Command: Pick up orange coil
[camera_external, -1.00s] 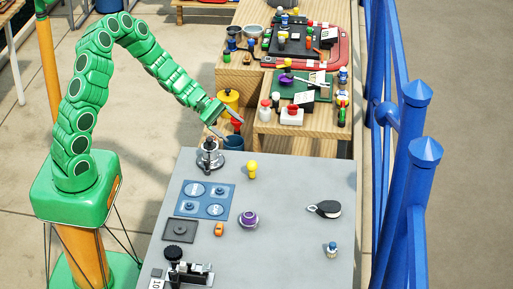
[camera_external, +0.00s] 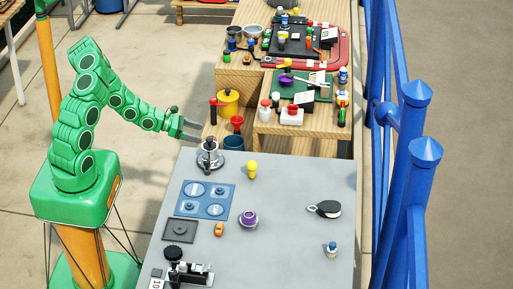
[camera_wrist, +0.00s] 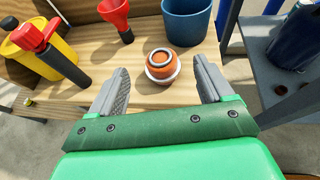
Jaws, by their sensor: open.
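The orange coil (camera_wrist: 158,73), a small round orange piece with pale rings at its top and lower rim, stands on the wooden surface in the wrist view. My gripper (camera_wrist: 161,70) is open, its two grey fingers on either side of the coil in that picture, with clear space between them and it. In the external view my gripper (camera_external: 191,129) is beyond the grey table's back left corner, left of the blue pot. I cannot make out the coil there.
A blue pot (camera_wrist: 187,22) stands behind the coil, with a red funnel (camera_wrist: 116,18) to its left. A yellow pot (camera_wrist: 52,40) and a red-topped dark-handled tool (camera_wrist: 55,55) are at the left. The grey table (camera_external: 290,225) holds several small parts, including a yellow bulb (camera_external: 252,168).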

